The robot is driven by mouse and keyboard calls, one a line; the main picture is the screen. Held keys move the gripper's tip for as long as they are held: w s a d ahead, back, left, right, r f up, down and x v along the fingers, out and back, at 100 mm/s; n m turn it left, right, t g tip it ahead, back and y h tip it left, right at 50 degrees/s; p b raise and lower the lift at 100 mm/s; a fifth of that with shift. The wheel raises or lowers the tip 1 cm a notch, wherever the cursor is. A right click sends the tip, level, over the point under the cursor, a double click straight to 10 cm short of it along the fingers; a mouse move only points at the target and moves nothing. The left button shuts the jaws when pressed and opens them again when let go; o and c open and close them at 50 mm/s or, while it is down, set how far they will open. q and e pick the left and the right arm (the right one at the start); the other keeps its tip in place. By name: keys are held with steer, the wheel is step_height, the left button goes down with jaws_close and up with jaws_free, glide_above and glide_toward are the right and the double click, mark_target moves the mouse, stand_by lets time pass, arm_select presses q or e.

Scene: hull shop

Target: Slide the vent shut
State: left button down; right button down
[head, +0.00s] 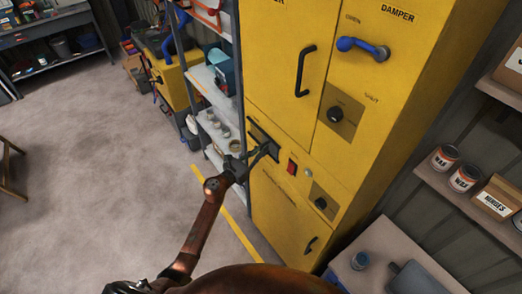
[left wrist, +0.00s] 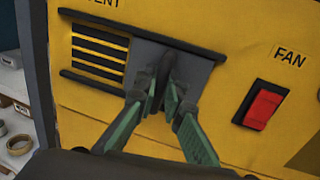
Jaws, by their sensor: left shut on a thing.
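The vent (head: 262,137) is a dark-railed opening on the front of the yellow cabinet. In the left wrist view, slats of the vent (left wrist: 97,52) show at the left between two dark rails, under a partly cut-off VENT label. A dark sliding plate (left wrist: 205,72) covers the middle and right of the opening. My left gripper (head: 265,151) is at the vent from the front. In the left wrist view its green-padded fingers (left wrist: 163,93) are shut on the plate's upright dark tab, mostly hidden between them. My right gripper is out of view.
A red fan switch (left wrist: 264,106) is right of the vent. Above are a black door handle (head: 301,71) and the blue damper lever (head: 362,48). Open shelving (head: 212,90) stands close on the left. A shelf with wax tins (head: 445,157) is on the right.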

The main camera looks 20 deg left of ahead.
arm_select(q)
steer(key=shift+a, duration=0.1)
steer(key=w+a+b, duration=0.2)
steer(key=b, duration=0.1)
steer(key=w+a+b, duration=0.2)
steer(key=a, duration=0.1)
steer(key=w+a+b, duration=0.2)
steer(key=a+b, duration=0.1)
steer(key=shift+w+f+b, duration=0.15)
steer(key=shift+f+b, duration=0.05)
steer(key=shift+b, duration=0.1)
steer(key=shift+w+a+r, duration=0.1)
steer(key=shift+w+a, duration=0.05)
steer(key=shift+a, duration=0.05)
steer(key=shift+r, duration=0.25)
steer(key=shift+a, duration=0.1)
steer(key=c, duration=2)
jaws_free()
steer(key=shift+w+f, duration=0.1)
steer(key=shift+c, duration=0.2)
